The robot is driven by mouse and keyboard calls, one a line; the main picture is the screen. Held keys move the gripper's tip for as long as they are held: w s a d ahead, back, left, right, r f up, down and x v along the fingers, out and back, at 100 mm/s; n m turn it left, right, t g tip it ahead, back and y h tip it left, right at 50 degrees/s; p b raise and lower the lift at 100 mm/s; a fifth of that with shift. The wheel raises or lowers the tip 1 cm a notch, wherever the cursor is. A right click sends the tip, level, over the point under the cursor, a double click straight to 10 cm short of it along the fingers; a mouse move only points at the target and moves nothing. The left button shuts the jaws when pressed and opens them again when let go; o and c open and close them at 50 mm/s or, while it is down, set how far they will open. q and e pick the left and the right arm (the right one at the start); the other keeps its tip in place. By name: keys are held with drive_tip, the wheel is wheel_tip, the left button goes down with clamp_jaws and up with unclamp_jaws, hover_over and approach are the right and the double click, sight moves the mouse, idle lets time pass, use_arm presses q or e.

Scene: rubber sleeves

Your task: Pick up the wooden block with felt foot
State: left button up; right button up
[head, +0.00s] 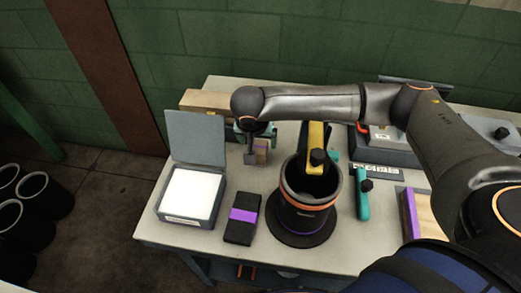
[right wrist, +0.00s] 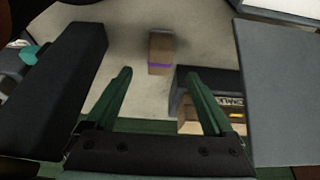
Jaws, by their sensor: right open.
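The wooden block (head: 262,152) is small and tan with a purple band, and it stands on the table near the back. It also shows in the right wrist view (right wrist: 161,52), apart from the fingers and beyond their tips, roughly centred between them. Its underside and any felt foot are hidden. My right gripper (right wrist: 158,74) is open and empty, with two green fingers. In the head view the right gripper (head: 251,152) is beside the block, partly covering it. My left gripper is not in view.
An open grey box (head: 220,198) with a raised lid (head: 195,137) stands left of the gripper. A black case with a purple band (head: 242,217) lies in front. A dark cylinder (head: 305,208) stands to the right. A long wooden piece (head: 205,101) lies behind.

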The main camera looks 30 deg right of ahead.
sight(260, 147)
drive_tip(key=x, duration=0.3)
drive_tip(key=shift+w+f, duration=0.1)
drive_tip(key=shift+f, duration=0.1)
drive_tip(key=shift+d+p+x, duration=0.15)
drive_tip(key=shift+x, duration=1.2)
drive_tip(key=shift+d+p+x, duration=0.1)
drive_tip(key=shift+p+x, duration=0.05)
drive_tip(key=shift+x, duration=1.2)
drive_tip(key=shift+w+r, duration=0.15)
clamp_jaws()
